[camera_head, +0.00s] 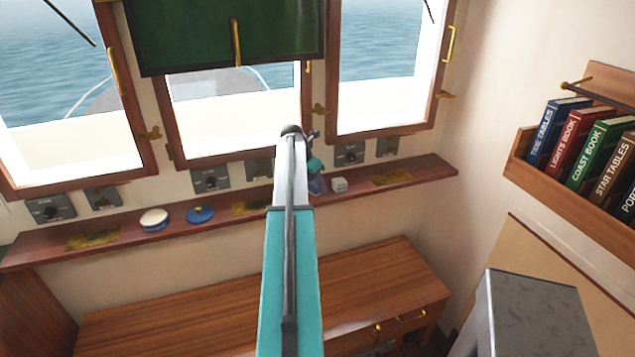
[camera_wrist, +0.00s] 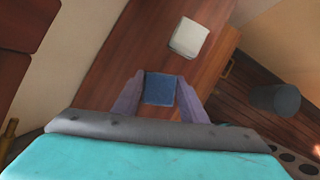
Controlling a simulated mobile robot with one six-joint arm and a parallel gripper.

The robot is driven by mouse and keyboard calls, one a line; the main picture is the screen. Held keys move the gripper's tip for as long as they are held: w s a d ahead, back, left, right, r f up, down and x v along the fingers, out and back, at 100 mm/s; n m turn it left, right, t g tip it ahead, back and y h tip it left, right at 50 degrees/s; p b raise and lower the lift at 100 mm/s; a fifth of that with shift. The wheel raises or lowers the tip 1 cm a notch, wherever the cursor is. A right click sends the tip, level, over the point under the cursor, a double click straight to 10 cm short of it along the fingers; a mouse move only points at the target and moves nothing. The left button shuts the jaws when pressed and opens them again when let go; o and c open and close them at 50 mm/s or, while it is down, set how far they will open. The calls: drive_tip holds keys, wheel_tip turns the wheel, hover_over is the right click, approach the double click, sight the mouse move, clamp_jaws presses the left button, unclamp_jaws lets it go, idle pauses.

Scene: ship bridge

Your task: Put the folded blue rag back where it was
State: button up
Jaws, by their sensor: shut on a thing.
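My gripper (camera_wrist: 160,82) is shut on the folded blue rag (camera_wrist: 159,92), which shows as a dark blue square between the two purplish fingers in the wrist view. In the head view the gripper (camera_head: 316,178) is at the wooden shelf (camera_head: 440,168) under the windows, partly hidden by my arm. A bit of blue shows there beside the arm. I cannot tell whether the rag touches the shelf. A small white block (camera_head: 339,184) sits just right of the gripper on the shelf; in the wrist view it is a pale block (camera_wrist: 189,37) beyond the rag.
A white round tin (camera_head: 154,219) and a blue round item (camera_head: 200,214) stand left on the shelf. Yellowish patches (camera_head: 391,178) mark its surface. Switch boxes (camera_head: 211,179) line the wall above. A wooden bench (camera_head: 180,310) is below, and a bookshelf (camera_head: 560,185) hangs at right.

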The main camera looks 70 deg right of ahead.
drive_tip(key=shift+f, duration=0.25)
drive_tip(key=shift+f, duration=0.1)
drive_tip(key=o, duration=0.9)
drive_tip(key=shift+b+v, duration=1.45)
drive_tip(key=shift+v, duration=4.65)
